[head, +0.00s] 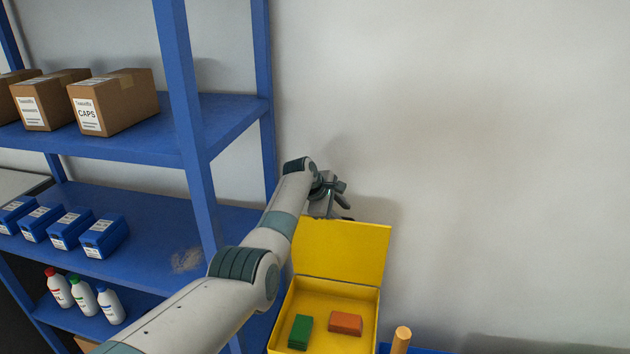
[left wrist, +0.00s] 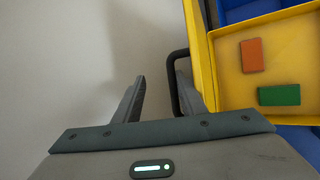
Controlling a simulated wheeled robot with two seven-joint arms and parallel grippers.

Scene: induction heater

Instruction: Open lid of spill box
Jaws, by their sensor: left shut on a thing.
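The yellow spill box (head: 374,322) stands low in the head view. Its lid (head: 345,252) is raised and stands roughly upright at the back of the box. Inside lie a green block (head: 300,331) and an orange block (head: 345,322). In the left wrist view the lid (left wrist: 200,60) shows nearly edge-on, with a black handle (left wrist: 173,75) on its outer side. My left gripper (head: 341,203) is behind the lid's top edge, shut on the handle, which runs by the right finger in the left wrist view (left wrist: 160,88). My right gripper is not in view.
A blue shelf rack (head: 183,100) with cardboard boxes (head: 120,98), blue bins (head: 103,237) and bottles (head: 83,296) stands left, close to my left arm. An orange-tan cylinder (head: 401,340) is right of the box. A bare wall (head: 500,180) fills the right side.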

